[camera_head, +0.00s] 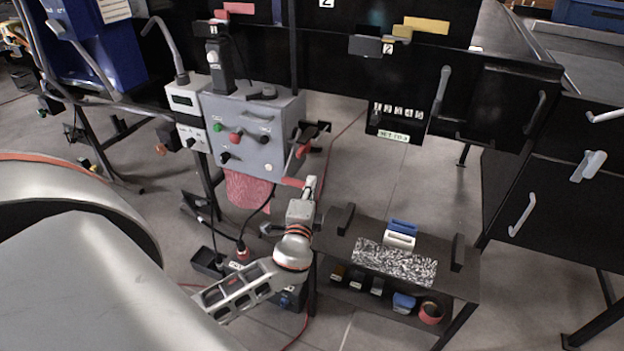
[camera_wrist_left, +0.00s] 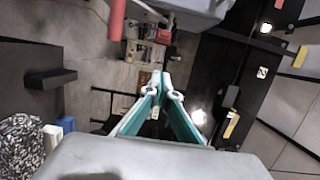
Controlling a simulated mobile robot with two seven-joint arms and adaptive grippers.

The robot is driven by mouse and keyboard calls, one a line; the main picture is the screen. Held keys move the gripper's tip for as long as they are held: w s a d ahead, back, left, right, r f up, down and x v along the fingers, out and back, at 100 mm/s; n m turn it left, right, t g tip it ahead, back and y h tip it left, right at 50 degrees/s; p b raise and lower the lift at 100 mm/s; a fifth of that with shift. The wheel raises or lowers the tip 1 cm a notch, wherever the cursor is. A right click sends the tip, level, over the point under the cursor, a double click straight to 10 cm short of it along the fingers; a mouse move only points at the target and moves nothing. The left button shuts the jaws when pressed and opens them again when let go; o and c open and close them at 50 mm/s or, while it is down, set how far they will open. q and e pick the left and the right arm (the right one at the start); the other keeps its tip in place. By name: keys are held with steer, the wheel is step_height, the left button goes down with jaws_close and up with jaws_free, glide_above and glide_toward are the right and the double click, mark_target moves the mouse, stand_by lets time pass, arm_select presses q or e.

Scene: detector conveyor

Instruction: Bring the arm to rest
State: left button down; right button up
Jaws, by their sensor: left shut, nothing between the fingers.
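My left gripper (camera_head: 310,184) shows in the head view just in front of the grey control box, left of the small dark table. Its fingers point up and away. In the left wrist view its two teal-lined fingers (camera_wrist_left: 160,80) meet at the tips, shut with nothing between them. The grey control box (camera_head: 254,128) carries green, red and black knobs. A red-handled part (camera_head: 303,148) on the box's right side is close to the fingertips; I cannot tell whether they touch. My right gripper is not in view.
The small dark table (camera_head: 450,283) stands right of my gripper, with a blue block (camera_head: 403,226), a white block (camera_head: 399,241) and a speckled panel (camera_head: 394,262) on top. A lower shelf holds several small items. Black cabinets (camera_head: 585,210) stand at the right.

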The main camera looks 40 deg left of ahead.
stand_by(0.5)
arm_select(q)
steer(key=s+d+f+n+g+h, duration=0.1)
steer(key=s+d+f+g+h, duration=0.15)
steer(key=s+d+f, duration=0.45)
steer(key=s+d+f+n+g+h, duration=0.15)
steer(key=s+d+f+h, duration=0.25)
steer(key=f, duration=0.5)
steer(key=s+d+f+n+h, duration=0.2)
steer(key=s+d+n, duration=0.1)
steer(key=s+d, duration=0.2)
steer(key=s+d+f+n+g+h, duration=0.1)
steer(key=s+d+f+n+h, duration=0.1)
steer(key=s+d, duration=0.3)
steer(key=s+n, duration=0.1)
steer(key=s, duration=0.2)
steer(key=shift+s+d+f, duration=0.2)
steer(key=shift+s+d, duration=0.05)
steer(key=shift+d, duration=0.15)
